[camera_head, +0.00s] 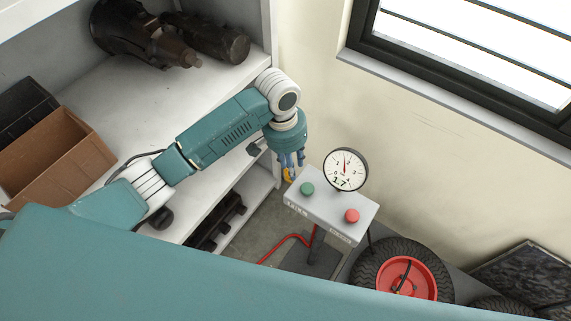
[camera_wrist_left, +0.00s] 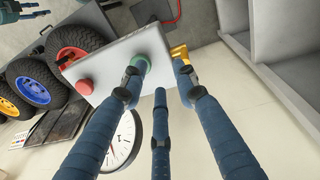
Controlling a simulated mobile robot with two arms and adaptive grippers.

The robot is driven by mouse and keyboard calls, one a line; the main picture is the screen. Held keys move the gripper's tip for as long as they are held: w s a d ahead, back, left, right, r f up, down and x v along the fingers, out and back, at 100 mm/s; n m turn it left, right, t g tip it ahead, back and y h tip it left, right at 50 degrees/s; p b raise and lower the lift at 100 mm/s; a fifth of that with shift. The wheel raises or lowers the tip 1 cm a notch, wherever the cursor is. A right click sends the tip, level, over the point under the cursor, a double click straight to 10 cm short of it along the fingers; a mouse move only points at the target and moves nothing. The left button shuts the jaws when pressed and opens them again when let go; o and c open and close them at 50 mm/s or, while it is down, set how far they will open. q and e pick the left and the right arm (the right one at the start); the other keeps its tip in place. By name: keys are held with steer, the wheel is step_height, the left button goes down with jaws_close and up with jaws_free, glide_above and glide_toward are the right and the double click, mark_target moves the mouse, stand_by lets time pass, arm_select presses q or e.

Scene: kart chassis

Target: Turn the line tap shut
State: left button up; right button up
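The line tap shows a yellow handle (camera_head: 289,175) at the left side of the grey control box (camera_head: 330,207) in the head view. In the left wrist view the yellow handle (camera_wrist_left: 180,51) sits at the box's edge, beside the green button. My left gripper (camera_head: 291,162) points down at the tap. In the left wrist view its blue fingers (camera_wrist_left: 158,85) are spread, with one fingertip close to the yellow handle and another over the green button; contact cannot be told. A dark teal shape, apparently my right gripper (camera_wrist_left: 30,12), is partly cut off in the left wrist view.
The box carries a green button (camera_head: 307,188), a red button (camera_head: 351,215) and a round gauge (camera_head: 345,170) reading 1.7. A red hose (camera_head: 290,242) runs along the floor. A white shelf (camera_head: 150,105) is left.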

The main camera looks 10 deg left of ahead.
arm_select(q)
steer(key=shift+n+y, duration=0.3)
steer(key=shift+y, duration=0.2)
steer(key=w+a+r, duration=0.1)
steer(key=r, duration=0.1)
steer(key=w+a+r, duration=0.1)
steer(key=r, duration=0.1)
steer(key=shift+w+a, duration=0.3)
steer(key=shift+s+f+p, duration=0.1)
steer(key=shift+f+p, duration=0.2)
steer(key=shift+f, duration=0.15)
step_height(320, 180, down, 10)
steer(key=shift+d+r+p, duration=0.15)
steer(key=shift+p, duration=0.65)
jaws_close()
